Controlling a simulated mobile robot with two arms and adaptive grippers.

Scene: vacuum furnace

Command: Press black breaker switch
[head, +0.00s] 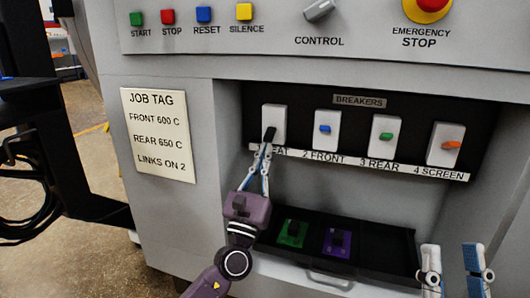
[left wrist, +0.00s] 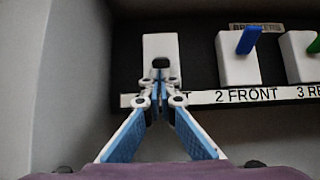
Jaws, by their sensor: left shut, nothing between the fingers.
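The black breaker switch (head: 270,133) is on the leftmost white breaker plate (head: 279,118) in the recessed panel. It also shows in the left wrist view (left wrist: 161,62) just beyond my fingertips. My left gripper (head: 265,150) is shut and empty, with its tips right at the lower end of the black switch; I cannot tell whether they touch it. The gripper covers part of the first label. My right gripper (head: 454,250) is at the lower right of the head view, its two fingers spread apart with nothing between them.
Blue (head: 325,129), green (head: 386,137) and orange (head: 453,145) breaker switches sit to the right. Below is a black drawer (head: 375,253) holding green (head: 292,233) and purple (head: 337,242) pieces. A job tag (head: 158,135) is at left. Buttons and an emergency stop (head: 428,8) are above.

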